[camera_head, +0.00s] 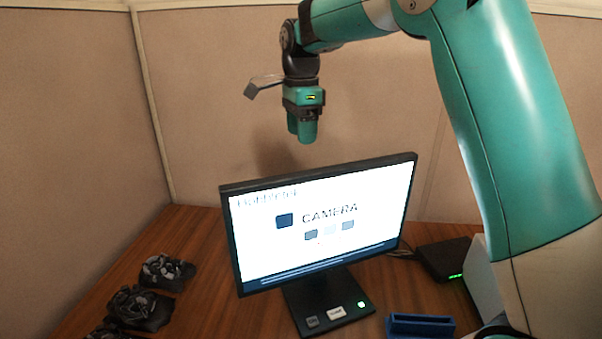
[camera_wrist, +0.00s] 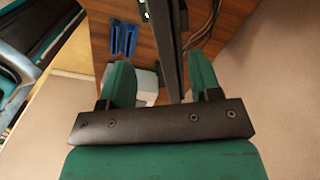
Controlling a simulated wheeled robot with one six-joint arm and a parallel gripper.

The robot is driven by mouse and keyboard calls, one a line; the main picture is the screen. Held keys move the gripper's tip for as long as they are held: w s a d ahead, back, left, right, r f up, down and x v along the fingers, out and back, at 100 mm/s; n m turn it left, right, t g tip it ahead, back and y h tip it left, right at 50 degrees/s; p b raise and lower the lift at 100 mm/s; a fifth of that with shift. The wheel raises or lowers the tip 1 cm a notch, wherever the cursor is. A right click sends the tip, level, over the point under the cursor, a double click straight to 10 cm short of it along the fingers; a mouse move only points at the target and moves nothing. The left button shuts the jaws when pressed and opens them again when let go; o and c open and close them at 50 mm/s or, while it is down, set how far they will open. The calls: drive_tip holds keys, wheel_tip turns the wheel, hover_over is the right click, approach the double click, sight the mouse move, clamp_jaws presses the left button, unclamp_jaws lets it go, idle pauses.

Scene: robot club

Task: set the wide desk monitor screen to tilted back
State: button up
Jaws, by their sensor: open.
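The wide desk monitor (camera_head: 320,222) stands on a dark base (camera_head: 322,300) on the wooden desk, its lit screen showing "CAMERA". Its screen looks close to upright; any slight tilt is hard to judge. My gripper (camera_head: 303,138) hangs fingers down above the monitor's top edge, apart from it in the head view. In the wrist view, my gripper (camera_wrist: 161,62) has its two green fingers spread. The monitor's dark top edge (camera_wrist: 168,45) appears as a thin bar in the gap between them, nearer the right finger. Nothing is held.
Several dark objects (camera_head: 140,307) lie on the desk at left. A blue tray (camera_head: 420,325) lies at front right, also in the wrist view (camera_wrist: 124,38). A black box (camera_head: 447,259) with green lights and cables are right of the monitor. Beige partition walls (camera_head: 225,90) stand behind.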

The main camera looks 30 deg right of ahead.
sight(301, 173)
wheel_tip(301, 173, down, 11)
drive_tip(key=shift+f+p, duration=0.2)
drive_tip(key=shift+p, duration=0.9)
